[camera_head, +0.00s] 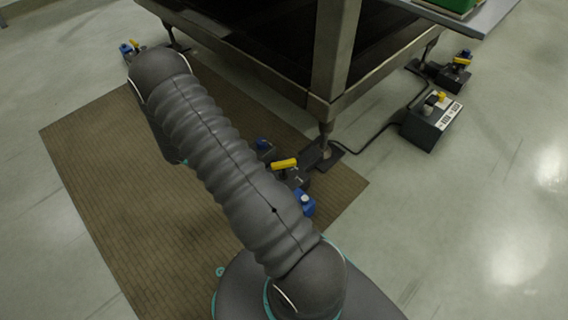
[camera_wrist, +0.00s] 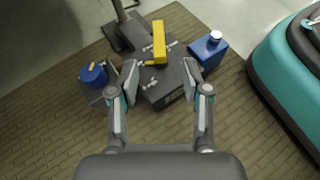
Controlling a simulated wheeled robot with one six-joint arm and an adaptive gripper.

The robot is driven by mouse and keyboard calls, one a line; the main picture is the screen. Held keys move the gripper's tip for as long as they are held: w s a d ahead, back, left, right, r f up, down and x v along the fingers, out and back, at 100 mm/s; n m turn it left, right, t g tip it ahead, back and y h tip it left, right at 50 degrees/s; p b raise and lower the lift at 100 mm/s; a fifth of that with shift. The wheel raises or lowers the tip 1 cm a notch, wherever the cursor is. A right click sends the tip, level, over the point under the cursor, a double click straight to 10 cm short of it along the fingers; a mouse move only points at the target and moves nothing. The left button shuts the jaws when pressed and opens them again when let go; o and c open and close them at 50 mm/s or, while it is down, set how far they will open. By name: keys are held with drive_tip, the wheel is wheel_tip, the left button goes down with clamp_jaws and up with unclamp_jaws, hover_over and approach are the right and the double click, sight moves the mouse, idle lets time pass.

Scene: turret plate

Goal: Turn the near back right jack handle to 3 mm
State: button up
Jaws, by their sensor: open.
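The near jack (camera_wrist: 166,82) is a dark block with a yellow handle (camera_wrist: 159,42) on top, seen in the wrist view just beyond my fingers. The same yellow handle (camera_head: 284,163) shows in the head view at the foot of the near table leg, partly behind my arm. My gripper (camera_wrist: 160,82) is open and empty, its two fingers apart on either side of the jack's near part. I cannot tell how far the fingertips are above the jack. My gripper is hidden behind my arm in the head view. No millimetre reading is legible.
A blue bottle-like part with a white cap (camera_wrist: 207,48) stands right of the jack, and a round blue part (camera_wrist: 93,75) left of it. The table's metal leg (camera_head: 330,60) rises behind. A control box (camera_head: 432,120) with a cable stands right. Brown matting (camera_head: 110,150) covers the floor.

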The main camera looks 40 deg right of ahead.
sight(284, 162)
drive_tip(key=shift+n, duration=0.3)
drive_tip(key=x, duration=0.5)
drive_tip(key=f+b+x, duration=0.1)
drive_tip(key=x, duration=0.9)
drive_tip(key=shift+w+f, duration=0.2)
drive_tip(key=shift+w, duration=0.2)
drive_tip(key=shift+a, duration=0.1)
clamp_jaws()
